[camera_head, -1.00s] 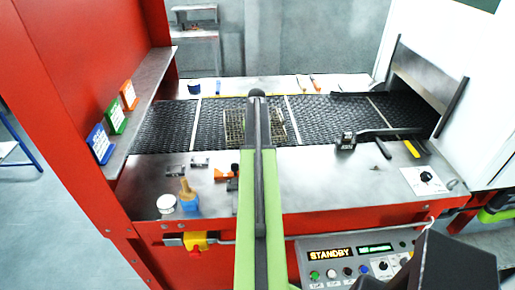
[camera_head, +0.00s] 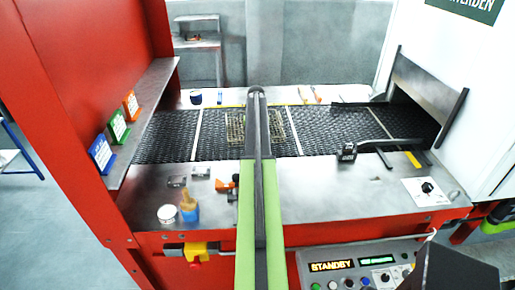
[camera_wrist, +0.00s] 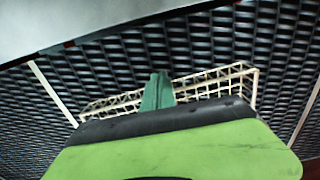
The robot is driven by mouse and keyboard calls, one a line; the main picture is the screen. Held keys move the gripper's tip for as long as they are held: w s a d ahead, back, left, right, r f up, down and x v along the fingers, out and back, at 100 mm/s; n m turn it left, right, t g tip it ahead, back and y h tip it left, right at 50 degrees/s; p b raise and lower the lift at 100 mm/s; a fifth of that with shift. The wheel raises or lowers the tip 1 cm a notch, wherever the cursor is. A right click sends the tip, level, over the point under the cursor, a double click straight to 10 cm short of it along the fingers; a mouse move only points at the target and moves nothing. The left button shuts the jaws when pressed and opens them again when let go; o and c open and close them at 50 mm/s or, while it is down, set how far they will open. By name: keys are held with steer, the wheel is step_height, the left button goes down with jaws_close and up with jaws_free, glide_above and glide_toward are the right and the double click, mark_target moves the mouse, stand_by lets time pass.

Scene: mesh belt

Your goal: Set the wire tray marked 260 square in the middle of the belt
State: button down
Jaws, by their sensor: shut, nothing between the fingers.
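The wire tray (camera_head: 235,128) lies on the dark mesh belt (camera_head: 168,138), between two pale cross lines. My arm covers its middle in the head view, so only its left and right ends show. In the wrist view, the tray's pale wire rim (camera_wrist: 213,78) shows behind my gripper (camera_wrist: 158,90), and its near part is hidden. Its 260 mark cannot be read, and I cannot tell exactly how square it sits. My gripper's fingers are shut and empty, in front of the tray in the picture. I cannot tell whether they touch it.
A metal ledge (camera_head: 330,193) runs along the belt's near side. It bears a white pot (camera_head: 167,214), a brush (camera_head: 188,205) and small clamps. A black bracket (camera_head: 348,152) reaches over the belt's near edge at right. A red wall (camera_head: 75,70) stands left.

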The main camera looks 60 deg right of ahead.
steer(key=shift+w+d, duration=0.3)
steer(key=shift+d, duration=0.1)
steer(key=shift+a, duration=0.1)
steer(key=a, duration=0.1)
steer(key=s+a, duration=0.2)
steer(key=a, duration=0.1)
steer(key=shift+s, duration=0.25)
step_height(320, 180, up, 10)
steer(key=p, duration=1)
steer(key=shift+d, duration=0.4)
